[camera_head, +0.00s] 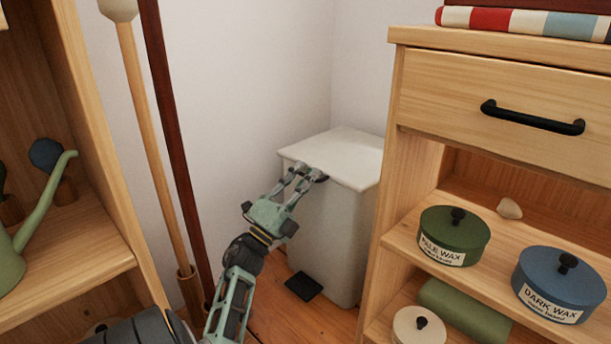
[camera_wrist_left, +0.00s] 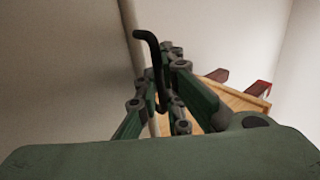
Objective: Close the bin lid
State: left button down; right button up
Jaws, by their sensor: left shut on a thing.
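The white bin (camera_head: 328,235) stands in the corner by the wall. Its pale lid (camera_head: 345,153) lies flat across the top, level or nearly so; I cannot tell whether a small gap remains. My left gripper (camera_head: 306,176) is at the lid's front edge, its fingers shut there. In the left wrist view, a black bent bar (camera_wrist_left: 151,55), which looks like a lid handle, runs between the fingers (camera_wrist_left: 161,100). The fingers hide where it attaches. A black pedal (camera_head: 303,286) sits at the bin's foot. My right gripper is not in view.
A wooden cabinet (camera_head: 414,150) stands close on the bin's right, with a drawer and wax tins, including a green one (camera_head: 453,242). A pale pole (camera_head: 152,130) and a dark red pole (camera_head: 177,130) stand left of my arm. A wooden shelf (camera_head: 75,262) is at far left.

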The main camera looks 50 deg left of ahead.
pick_arm(q)
jog(key=shift+f, duration=0.3)
jog(key=c, duration=2.2)
grip_release()
jog(key=shift+r, duration=0.1)
